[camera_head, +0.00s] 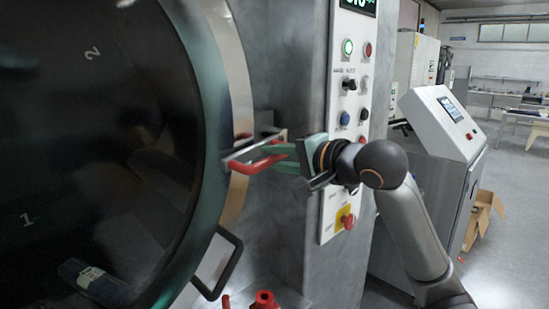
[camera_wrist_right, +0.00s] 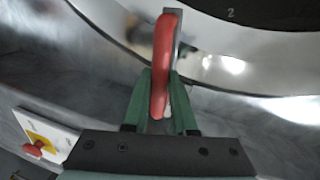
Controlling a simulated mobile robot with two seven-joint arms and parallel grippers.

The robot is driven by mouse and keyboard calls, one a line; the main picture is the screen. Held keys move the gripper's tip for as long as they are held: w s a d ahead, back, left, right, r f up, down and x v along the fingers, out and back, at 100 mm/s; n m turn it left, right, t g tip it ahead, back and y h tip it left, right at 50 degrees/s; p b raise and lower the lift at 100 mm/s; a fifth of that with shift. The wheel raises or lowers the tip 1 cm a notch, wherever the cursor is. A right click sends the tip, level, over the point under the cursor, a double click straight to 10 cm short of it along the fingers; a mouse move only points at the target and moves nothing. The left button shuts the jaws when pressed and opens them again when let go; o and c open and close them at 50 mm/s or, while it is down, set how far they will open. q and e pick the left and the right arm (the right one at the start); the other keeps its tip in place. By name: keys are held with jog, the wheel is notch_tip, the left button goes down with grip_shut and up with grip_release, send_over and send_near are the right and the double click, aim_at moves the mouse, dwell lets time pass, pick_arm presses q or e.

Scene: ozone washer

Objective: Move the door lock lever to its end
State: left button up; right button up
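The door lock lever (camera_head: 257,165) is a red handle on a metal bracket at the right rim of the round door. In the right wrist view the lever (camera_wrist_right: 163,50) runs from the top middle down between my fingers. My right gripper (camera_head: 272,158) reaches it from the right, with one green finger on each side of the red part. In the wrist view the fingertips (camera_wrist_right: 160,78) look closed against the lever's sides, though the contact is partly hidden. My left gripper is not in view.
The large dark round door (camera_head: 90,140) fills the left, with a black handle (camera_head: 220,265) low on its rim. A control panel (camera_head: 349,75) with buttons and a red emergency knob (camera_head: 348,221) is behind my right arm. Red fittings (camera_head: 264,299) stand below.

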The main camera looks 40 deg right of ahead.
jog(key=o, duration=0.4)
jog(key=s+r+b, duration=0.2)
jog(key=s, duration=1)
jog(key=shift+s+d+r, duration=0.15)
jog(key=shift+d+r, duration=0.1)
jog(key=shift+d, duration=0.05)
